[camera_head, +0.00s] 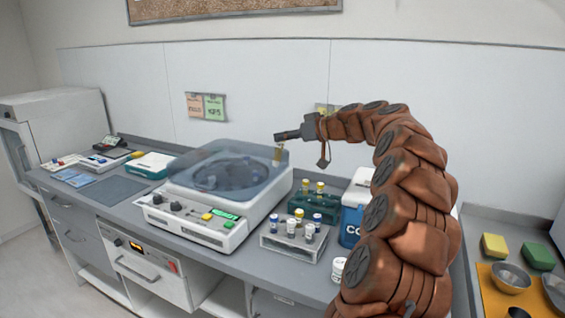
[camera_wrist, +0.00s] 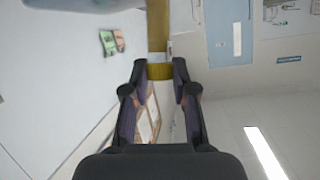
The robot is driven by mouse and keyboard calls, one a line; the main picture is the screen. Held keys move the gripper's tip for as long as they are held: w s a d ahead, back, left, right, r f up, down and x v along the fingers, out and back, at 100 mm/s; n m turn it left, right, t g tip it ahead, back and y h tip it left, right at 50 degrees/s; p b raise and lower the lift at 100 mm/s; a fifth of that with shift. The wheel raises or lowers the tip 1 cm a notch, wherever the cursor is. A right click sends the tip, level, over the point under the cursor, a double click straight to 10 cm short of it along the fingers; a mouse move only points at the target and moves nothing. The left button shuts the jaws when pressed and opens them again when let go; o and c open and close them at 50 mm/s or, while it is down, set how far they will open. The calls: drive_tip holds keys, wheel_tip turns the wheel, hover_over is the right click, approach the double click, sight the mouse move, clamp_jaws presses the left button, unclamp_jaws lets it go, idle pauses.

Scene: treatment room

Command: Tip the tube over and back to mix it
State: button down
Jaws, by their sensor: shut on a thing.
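My gripper (camera_head: 279,137) is raised above the counter at the end of my bent arm, its fingers pointing left. It is shut on a slim tube (camera_head: 277,155), which shows just below the fingertips in front of the centrifuge's see-through lid. In the wrist view my gripper (camera_wrist: 159,72) has the tube (camera_wrist: 157,28) between its two fingertips. An amber length runs out to the top edge of that view, with a pale band and a yellow band near the fingers. The tube's far end is out of the wrist view. I cannot tell its exact tilt.
The centrifuge (camera_head: 190,227) stands below and left of my gripper. A green rack (camera_head: 300,207) with yellow-capped tubes and a pale rack (camera_head: 270,244) with several vials stand to its right. A blue-and-white box (camera_head: 349,222) is beside my arm. Air around my gripper is clear.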

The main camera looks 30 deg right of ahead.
drive_tip(key=m+t+y+b, duration=0.1)
drive_tip(key=b, duration=0.1)
drive_tip(key=m+t+y+b, duration=0.1)
drive_tip(key=b, duration=0.1)
drive_tip(key=shift+a+f+t+b, duration=0.15)
drive_tip(key=shift+f+t+b, duration=0.15)
drive_tip(key=shift+f+b, duration=0.05)
drive_tip(key=m+t+y+b, duration=0.1)
drive_tip(key=m+t+b, duration=0.1)
drive_tip(key=m+b, duration=0.1)
drive_tip(key=shift+t+b, duration=0.3)
drive_tip(key=shift+b, duration=0.3)
drive_tip(key=m+t+h+b, duration=0.1)
drive_tip(key=m+t+b, duration=0.3)
drive_tip(key=b, duration=0.3)
drive_tip(key=shift+r+m, duration=0.1)
drive_tip(key=shift+m, duration=0.5)
drive_tip(key=shift+m+t+h+b, duration=0.3)
drive_tip(key=shift+m+t+b, duration=0.35)
drive_tip(key=shift+m+t, duration=0.05)
drive_tip(key=shift+r+m, duration=0.2)
drive_tip(key=shift+m, duration=0.1)
drive_tip(key=shift+r, duration=0.1)
